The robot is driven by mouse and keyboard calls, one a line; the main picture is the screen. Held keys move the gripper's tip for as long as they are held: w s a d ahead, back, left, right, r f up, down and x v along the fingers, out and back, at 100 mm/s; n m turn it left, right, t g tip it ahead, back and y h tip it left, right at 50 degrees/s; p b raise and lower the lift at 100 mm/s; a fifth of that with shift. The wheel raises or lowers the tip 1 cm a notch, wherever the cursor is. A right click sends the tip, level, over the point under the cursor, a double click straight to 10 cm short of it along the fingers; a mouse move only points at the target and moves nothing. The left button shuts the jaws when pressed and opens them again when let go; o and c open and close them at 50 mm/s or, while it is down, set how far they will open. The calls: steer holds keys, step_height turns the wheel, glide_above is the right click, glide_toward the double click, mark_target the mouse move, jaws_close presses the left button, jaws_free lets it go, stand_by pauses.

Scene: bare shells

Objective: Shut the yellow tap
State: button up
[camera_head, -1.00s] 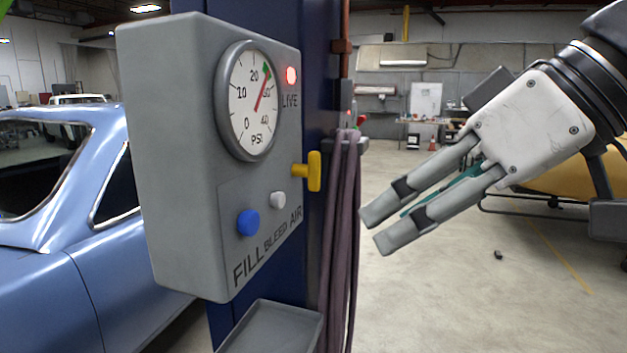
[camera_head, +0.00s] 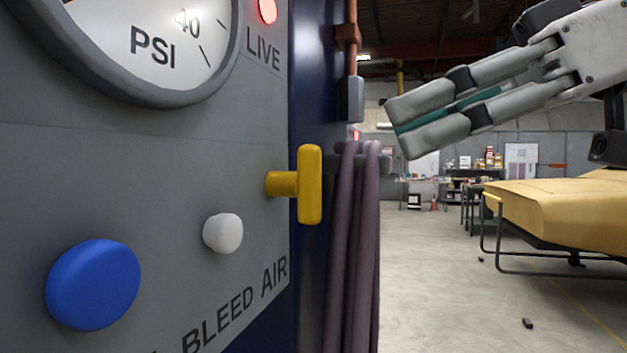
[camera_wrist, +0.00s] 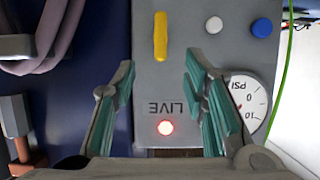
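The yellow tap (camera_head: 310,186) has a short stem and an upright T-shaped handle. In the wrist view, which shows the panel upside down, the tap (camera_wrist: 160,37) lies ahead of and between my fingers, apart from both. My gripper (camera_head: 400,128) is to the right of and a little above the tap in the head view, with its fingers pointing left. In the wrist view my gripper (camera_wrist: 160,65) is open and empty, with a clear gap between its teal-padded fingers.
A white button (camera_head: 223,233) and a blue button (camera_head: 93,285) sit left of the tap. A pressure gauge (camera_head: 150,45) and a lit red LIVE lamp (camera_head: 267,10) are above. Purple hose (camera_head: 352,245) hangs right behind the tap. The floor (camera_head: 440,290) to the right is largely clear.

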mark_target(321, 168)
steer(key=b+x, duration=0.1)
steer(key=x, duration=1)
steer(key=shift+f, duration=0.1)
steer(key=shift+d, duration=0.1)
jaws_close()
